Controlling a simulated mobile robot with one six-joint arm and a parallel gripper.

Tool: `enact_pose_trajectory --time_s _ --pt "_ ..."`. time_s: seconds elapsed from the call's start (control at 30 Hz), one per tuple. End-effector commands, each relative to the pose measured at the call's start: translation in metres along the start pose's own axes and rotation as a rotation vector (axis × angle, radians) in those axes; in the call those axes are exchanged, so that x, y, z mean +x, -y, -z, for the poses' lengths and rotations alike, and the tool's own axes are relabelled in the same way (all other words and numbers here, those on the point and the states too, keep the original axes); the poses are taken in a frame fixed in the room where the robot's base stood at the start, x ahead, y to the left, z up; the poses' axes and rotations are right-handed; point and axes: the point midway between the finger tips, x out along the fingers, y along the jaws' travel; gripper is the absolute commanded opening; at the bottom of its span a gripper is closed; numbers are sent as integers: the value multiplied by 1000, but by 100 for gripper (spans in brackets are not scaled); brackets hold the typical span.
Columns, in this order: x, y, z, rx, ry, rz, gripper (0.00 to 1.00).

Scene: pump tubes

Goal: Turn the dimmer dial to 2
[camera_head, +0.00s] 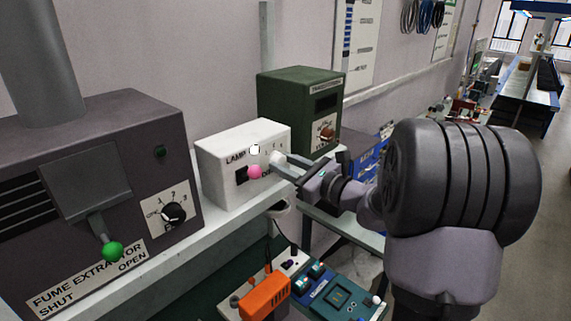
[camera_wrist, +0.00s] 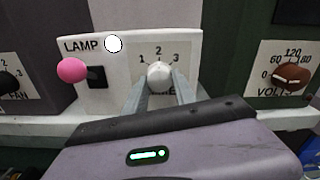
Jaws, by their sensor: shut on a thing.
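The dimmer dial (camera_wrist: 158,75) is a small round pale knob on the front of the white lamp box (camera_head: 222,180). The numbers 1, 2 and 3 are printed in an arc above it, with 2 at the top. My gripper (camera_wrist: 160,88) has one finger on each side of the dial and is shut on it. Which number the dial points to is too small to tell. In the camera_head view, my gripper (camera_head: 281,165) reaches the right part of the box front from the right, and the fingers partly cover the dial area.
A pink-tipped lamp switch (camera_wrist: 73,70) and a round white lamp (camera_wrist: 113,44) are left of the dial. A dark fume extractor (camera_head: 90,140) stands left; a green voltage box (camera_head: 285,100) stands right. An orange tool (camera_head: 264,296) lies below.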

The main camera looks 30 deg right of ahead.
Motion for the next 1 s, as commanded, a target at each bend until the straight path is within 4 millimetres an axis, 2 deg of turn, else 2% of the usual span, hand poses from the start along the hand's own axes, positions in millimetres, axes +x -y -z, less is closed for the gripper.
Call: enact_pose_trajectory --time_s 0.17,0.2,0.3,0.67,0.77,0.87,1.0 --pt "0 0 0 0 -1 0 0" --pt "0 0 0 0 -1 0 36" --pt "0 0 0 -1 -1 0 54" --pt "-5 0 1 -2 -1 1 54" --pt "-21 1 2 -3 -1 3 54" --pt "-50 1 3 -3 -2 5 54" --pt "-99 1 4 -2 -2 7 54"
